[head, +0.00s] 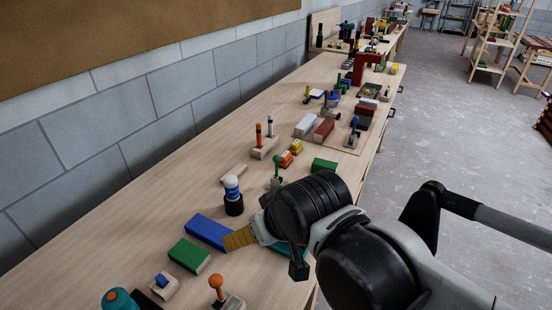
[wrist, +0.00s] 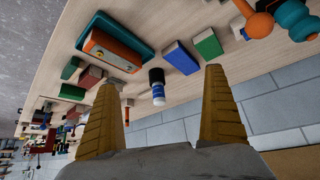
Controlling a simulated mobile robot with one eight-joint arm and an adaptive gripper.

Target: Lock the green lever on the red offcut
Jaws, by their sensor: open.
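The lever with a green knob (head: 277,159) stands upright on a small clamp in the head view, left of my arm's black joint. In the head view one finger (head: 238,238) shows over the bench by the blue block, nearer the camera than the green lever. I see no contact with the lever.
A black, blue and white bottle (head: 233,196) stands close to my gripper. A blue block (head: 207,232), a green block (head: 188,256) and an orange-knobbed lever (head: 216,283) lie nearer. A teal tray with an orange-red object (wrist: 110,45) is close by. The wall bounds the bench's left.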

